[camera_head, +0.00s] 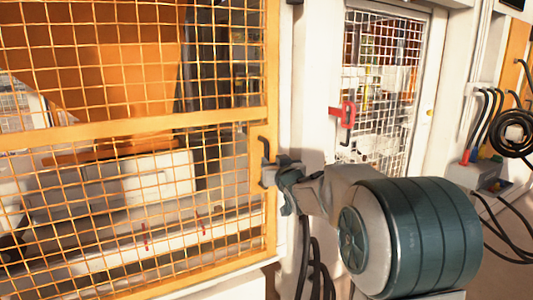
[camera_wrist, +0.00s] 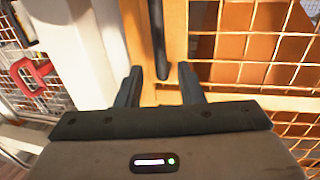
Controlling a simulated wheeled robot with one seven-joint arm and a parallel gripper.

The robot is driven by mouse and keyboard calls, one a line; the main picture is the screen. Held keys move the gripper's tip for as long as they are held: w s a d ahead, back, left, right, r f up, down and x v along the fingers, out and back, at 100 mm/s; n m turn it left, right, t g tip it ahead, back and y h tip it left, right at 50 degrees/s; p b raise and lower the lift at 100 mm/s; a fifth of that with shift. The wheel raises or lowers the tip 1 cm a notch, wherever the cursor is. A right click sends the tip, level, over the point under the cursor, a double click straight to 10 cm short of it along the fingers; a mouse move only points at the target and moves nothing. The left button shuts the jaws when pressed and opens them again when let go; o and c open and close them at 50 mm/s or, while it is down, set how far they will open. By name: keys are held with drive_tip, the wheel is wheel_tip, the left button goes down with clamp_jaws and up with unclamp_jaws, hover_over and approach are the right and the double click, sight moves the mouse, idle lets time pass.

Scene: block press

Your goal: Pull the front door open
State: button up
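The front door (camera_head: 150,132) is an orange frame with orange wire mesh, filling the left of the head view; it looks shut against the pale post at its right edge. In the wrist view its orange frame (camera_wrist: 205,45) lies ahead. A black upright handle (camera_head: 263,146) sits on the door's right edge, and it also shows in the wrist view (camera_wrist: 159,40). My gripper (camera_head: 272,172) is at the handle. In the wrist view my gripper (camera_wrist: 160,84) is open, with the handle's lower end between the fingertips and gaps on both sides. The head view partly hides the fingers.
A white mesh door (camera_head: 378,90) with a red handle (camera_head: 342,112) stands right of the pale post (camera_head: 312,95). Black hoses (camera_head: 315,265) hang below my arm. Coiled cables (camera_head: 515,130) and a connector box (camera_head: 495,178) are at the far right.

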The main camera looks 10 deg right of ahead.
sight(267, 155)
drive_tip(key=w, duration=0.2)
drive_tip(key=w+p, duration=0.1)
drive_tip(key=w, duration=0.2)
drive_tip(key=w+a, duration=0.1)
drive_tip(key=w, duration=0.1)
drive_tip(key=shift+w, duration=0.15)
clamp_jaws()
